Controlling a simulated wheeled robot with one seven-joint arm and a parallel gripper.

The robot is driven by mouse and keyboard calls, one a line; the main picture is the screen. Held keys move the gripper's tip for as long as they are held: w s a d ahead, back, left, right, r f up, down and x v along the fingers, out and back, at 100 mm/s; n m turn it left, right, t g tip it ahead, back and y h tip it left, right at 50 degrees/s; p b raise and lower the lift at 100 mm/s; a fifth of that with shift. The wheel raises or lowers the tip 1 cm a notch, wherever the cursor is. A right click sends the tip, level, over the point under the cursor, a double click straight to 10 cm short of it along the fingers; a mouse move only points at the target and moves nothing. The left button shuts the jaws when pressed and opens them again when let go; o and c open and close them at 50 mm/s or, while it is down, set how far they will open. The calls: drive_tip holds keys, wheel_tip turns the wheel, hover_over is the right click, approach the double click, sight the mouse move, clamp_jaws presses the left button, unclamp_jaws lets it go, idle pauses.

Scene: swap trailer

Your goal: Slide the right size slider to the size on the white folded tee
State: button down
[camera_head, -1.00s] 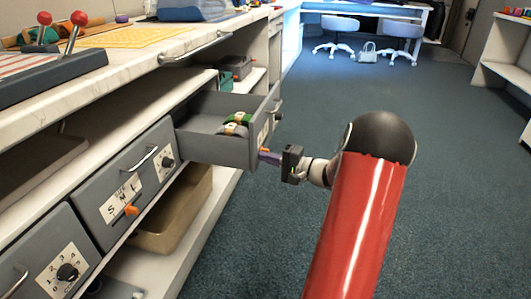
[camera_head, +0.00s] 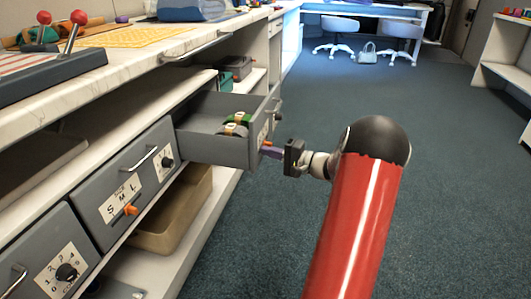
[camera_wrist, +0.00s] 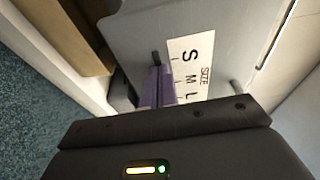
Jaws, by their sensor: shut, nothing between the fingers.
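The right size slider's label plate (camera_wrist: 190,66), marked SIZE with S, M and L, is on the front of the pulled-out drawer (camera_head: 214,148). A small orange part (camera_head: 266,144), seemingly its slider knob, shows beside my fingertips in the head view. Folded cloth bundles, one greyish (camera_head: 233,130) and one green (camera_head: 241,118), lie in the drawer. I cannot make out a white tee or its size.
A closed drawer to the left has another S M L plate (camera_head: 121,199) with an orange slider (camera_head: 131,209) and a dial (camera_head: 167,163). A tan bin (camera_head: 165,237) stands below. The counter (camera_head: 130,75) overhangs the drawers. The carpet (camera_head: 440,190) is clear.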

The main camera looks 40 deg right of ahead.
drive_tip(key=shift+a, duration=0.1)
drive_tip(key=shift+s+a+b, duration=0.4)
drive_tip(key=shift+s+a, duration=0.1)
drive_tip(key=w+d+b+v, duration=0.1)
drive_tip(key=v, duration=0.8)
drive_tip(key=shift+s+d, duration=0.35)
drive_tip(key=shift+d, duration=0.2)
